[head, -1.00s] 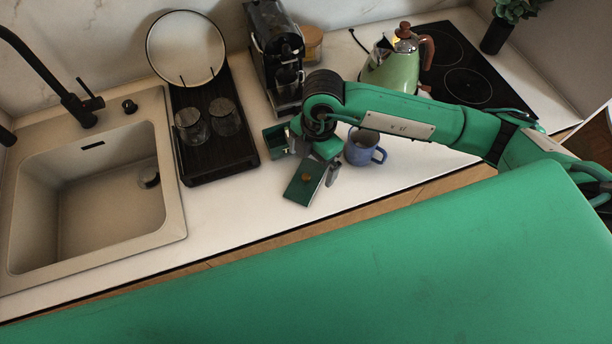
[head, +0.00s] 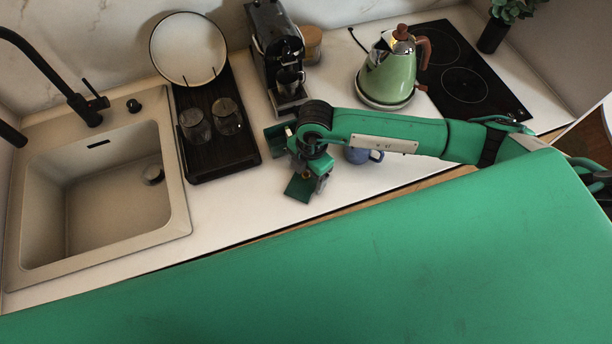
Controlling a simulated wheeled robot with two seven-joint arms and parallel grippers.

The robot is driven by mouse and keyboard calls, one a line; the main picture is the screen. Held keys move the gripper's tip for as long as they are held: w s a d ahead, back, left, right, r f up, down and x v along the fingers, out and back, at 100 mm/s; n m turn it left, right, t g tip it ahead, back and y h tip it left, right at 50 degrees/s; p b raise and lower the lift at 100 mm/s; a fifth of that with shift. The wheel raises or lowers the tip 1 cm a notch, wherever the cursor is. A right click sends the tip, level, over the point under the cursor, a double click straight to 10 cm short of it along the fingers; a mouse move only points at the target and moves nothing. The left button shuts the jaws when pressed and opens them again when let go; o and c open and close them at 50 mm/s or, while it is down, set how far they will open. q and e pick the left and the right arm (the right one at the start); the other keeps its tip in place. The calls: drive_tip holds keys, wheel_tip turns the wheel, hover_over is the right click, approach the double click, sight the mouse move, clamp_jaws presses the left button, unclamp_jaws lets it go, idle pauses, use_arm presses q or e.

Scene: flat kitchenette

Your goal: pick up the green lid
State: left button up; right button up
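The green lid (head: 297,189), a flat square with a small brown knob (head: 306,175), lies on the white counter near its front edge. My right gripper (head: 311,176) points down over the lid's back right part. Its fingers look apart, on either side of the knob, and the wrist hides part of the lid. I cannot tell whether they touch the knob. An open green box (head: 276,139) stands just behind and left of the gripper, partly hidden by it. My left gripper is not in view.
A blue mug (head: 358,156) stands right of the gripper, mostly hidden under my forearm. The dark tray (head: 190,170) with two glasses is left, beside the sink (head: 100,200). The coffee machine (head: 270,50) and green kettle (head: 388,77) stand behind. Counter left of the lid is clear.

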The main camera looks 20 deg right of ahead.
drive_tip(key=c, duration=0.6)
drive_tip(key=shift+o, duration=0.2)
drive_tip(key=shift+r, duration=0.1)
